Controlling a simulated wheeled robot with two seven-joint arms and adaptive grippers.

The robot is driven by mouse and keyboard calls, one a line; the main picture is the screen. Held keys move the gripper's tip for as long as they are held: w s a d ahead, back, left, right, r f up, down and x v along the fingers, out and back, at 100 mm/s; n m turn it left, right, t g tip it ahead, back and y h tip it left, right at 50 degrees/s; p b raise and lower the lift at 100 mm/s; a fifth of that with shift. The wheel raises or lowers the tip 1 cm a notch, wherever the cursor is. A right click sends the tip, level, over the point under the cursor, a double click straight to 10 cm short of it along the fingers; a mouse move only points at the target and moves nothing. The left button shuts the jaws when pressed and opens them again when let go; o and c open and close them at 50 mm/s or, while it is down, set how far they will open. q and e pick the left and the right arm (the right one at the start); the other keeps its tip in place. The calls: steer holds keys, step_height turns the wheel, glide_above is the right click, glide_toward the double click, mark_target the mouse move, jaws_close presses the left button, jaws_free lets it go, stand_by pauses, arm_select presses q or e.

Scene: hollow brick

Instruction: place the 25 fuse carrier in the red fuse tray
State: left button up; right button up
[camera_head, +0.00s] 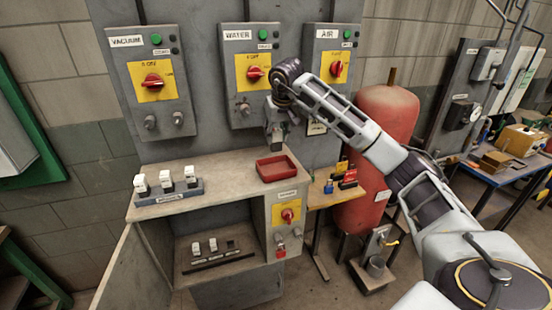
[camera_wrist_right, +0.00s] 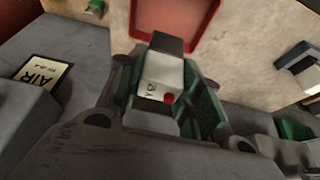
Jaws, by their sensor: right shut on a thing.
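My right gripper (camera_head: 275,136) hangs over the back of the bench, above and just behind the red fuse tray (camera_head: 277,168). In the right wrist view this gripper (camera_wrist_right: 170,92) is shut on the 25 fuse carrier (camera_wrist_right: 160,80), a white block with a dark end, a "25 A" label and a red dot. The carrier is held clear of the tray. The red tray (camera_wrist_right: 180,52) shows beyond the carrier's dark end and looks empty. In the head view the carrier is hard to make out at the gripper. My left gripper is not in view.
A grey rack (camera_head: 168,193) with several white carriers stands at the bench's left. More carriers sit on the lower shelf (camera_head: 218,262). Switch boxes labelled VACUUM (camera_head: 148,82), WATER (camera_head: 250,75) and AIR (camera_head: 334,66) line the panel behind. The benchtop between rack and tray is clear.

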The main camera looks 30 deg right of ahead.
mark_target(277, 151)
steer(key=shift+f, duration=2.3)
steer(key=shift+f+p, duration=0.15)
steer(key=shift+p, duration=0.15)
steer(key=shift+f+p, duration=0.35)
steer(key=shift+f, duration=1.6)
steer(key=shift+f, duration=0.1)
steer(key=o, duration=1.1)
